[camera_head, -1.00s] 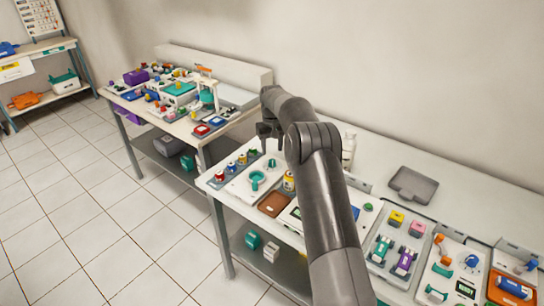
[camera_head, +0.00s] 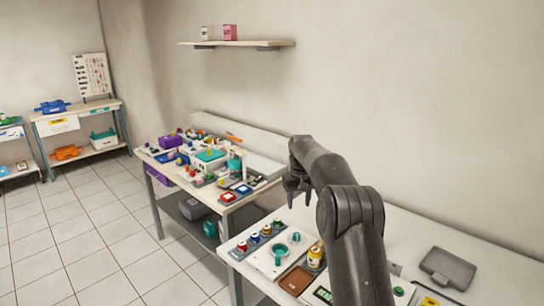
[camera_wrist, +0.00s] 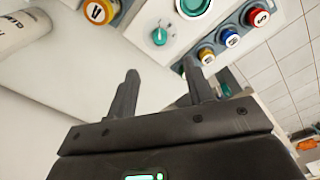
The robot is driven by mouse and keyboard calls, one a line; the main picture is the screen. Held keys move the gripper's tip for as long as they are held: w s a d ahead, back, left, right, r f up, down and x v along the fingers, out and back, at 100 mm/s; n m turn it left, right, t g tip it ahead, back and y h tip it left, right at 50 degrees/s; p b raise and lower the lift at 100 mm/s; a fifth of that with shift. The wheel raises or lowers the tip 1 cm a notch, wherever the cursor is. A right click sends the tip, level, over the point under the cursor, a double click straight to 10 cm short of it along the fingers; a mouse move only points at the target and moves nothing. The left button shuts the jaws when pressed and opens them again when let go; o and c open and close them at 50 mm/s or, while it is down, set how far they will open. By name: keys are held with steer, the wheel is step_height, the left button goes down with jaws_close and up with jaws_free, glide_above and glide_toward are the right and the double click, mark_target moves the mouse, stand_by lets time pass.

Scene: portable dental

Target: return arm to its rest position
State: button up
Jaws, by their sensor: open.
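My gripper (camera_head: 297,187) hangs from my dark grey arm above the far left part of the near table (camera_head: 430,226). In the wrist view my gripper (camera_wrist: 160,90) shows two dark fingers spread apart with nothing between them. Beyond the fingers lies a white panel with a teal knob (camera_wrist: 159,37) and a teal ring (camera_wrist: 194,5). My arm hides part of the near table in the head view.
A wall shelf (camera_head: 236,43) is above. Tiled floor (camera_head: 80,240) is open at left.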

steer(key=s+d+r+t, duration=0.1)
steer(key=s+r, duration=0.8)
steer(key=s, duration=0.3)
steer(key=s+r+t, duration=0.2)
steer(key=s+r, duration=0.6)
steer(key=s, duration=0.3)
steer(key=s+f+m+t, duration=0.1)
steer(key=s+f, duration=0.2)
steer(key=s, duration=1)
steer(key=s+d+f+m+t, duration=0.1)
steer(key=s+f, duration=0.2)
steer(key=s, duration=1.1)
steer(key=shift+s+d+f, duration=0.2)
steer(key=shift+d+f, duration=0.05)
steer(key=shift+f, duration=0.05)
steer(key=shift+c, duration=0.5)
